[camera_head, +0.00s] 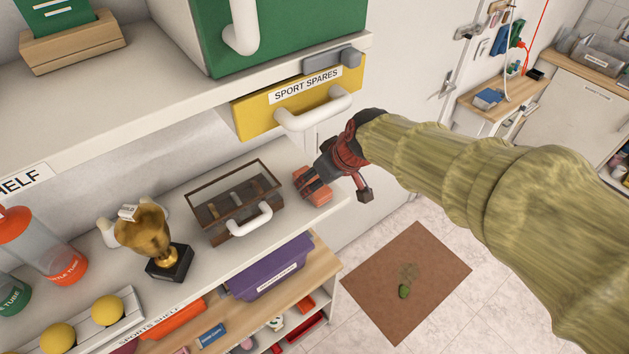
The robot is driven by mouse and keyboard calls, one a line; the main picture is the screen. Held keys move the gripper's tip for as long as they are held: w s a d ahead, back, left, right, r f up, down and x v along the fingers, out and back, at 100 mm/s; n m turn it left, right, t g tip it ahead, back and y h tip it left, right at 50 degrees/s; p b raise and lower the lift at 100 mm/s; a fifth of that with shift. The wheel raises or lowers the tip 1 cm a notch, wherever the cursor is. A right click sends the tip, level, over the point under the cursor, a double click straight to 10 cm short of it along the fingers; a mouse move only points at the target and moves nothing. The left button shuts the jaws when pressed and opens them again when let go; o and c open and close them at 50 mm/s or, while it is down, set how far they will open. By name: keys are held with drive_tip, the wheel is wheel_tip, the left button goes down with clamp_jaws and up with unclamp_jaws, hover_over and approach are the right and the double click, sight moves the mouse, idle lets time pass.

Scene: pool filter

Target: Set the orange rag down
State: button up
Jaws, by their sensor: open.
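The orange rag (314,188) shows as a small orange patch at the right end of the sports shelf (331,203), right of the glass-topped case. It is partly covered by my gripper (309,183), whose dark fingers reach down and left over it. My gripper is open with its fingers at the rag. I cannot tell whether the fingers touch it.
The glass-topped case (238,203) with a white handle stands close left of the rag. A gold trophy (146,238) stands further left. A yellow "SPORT SPARES" drawer (290,98) hangs above. A brown mat (385,285) lies on the floor.

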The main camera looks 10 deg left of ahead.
drive_tip(key=v, duration=0.9)
drive_tip(key=s+d+m+h, duration=0.1)
drive_tip(key=s+d+m, duration=0.2)
drive_tip(key=s+d, duration=0.2)
drive_tip(key=s+d+m+t+h, duration=0.1)
drive_tip(key=s+d, duration=0.5)
drive_tip(key=d, duration=0.6)
drive_tip(key=s+d+f+m+h, duration=0.1)
drive_tip(key=s+d+m+h, duration=0.1)
drive_tip(key=s+d+m, duration=0.3)
drive_tip(key=d+m, duration=0.1)
drive_tip(key=d, duration=0.3)
drive_tip(key=shift+s+d+t+h, duration=0.2)
drive_tip(key=shift+s+t+h, duration=0.1)
drive_tip(key=shift+s+t, duration=0.1)
drive_tip(key=shift+f, duration=0.1)
wheel_tip(320, 180, down, 9)
drive_tip(key=b, duration=0.8)
drive_tip(key=shift+b, duration=0.4)
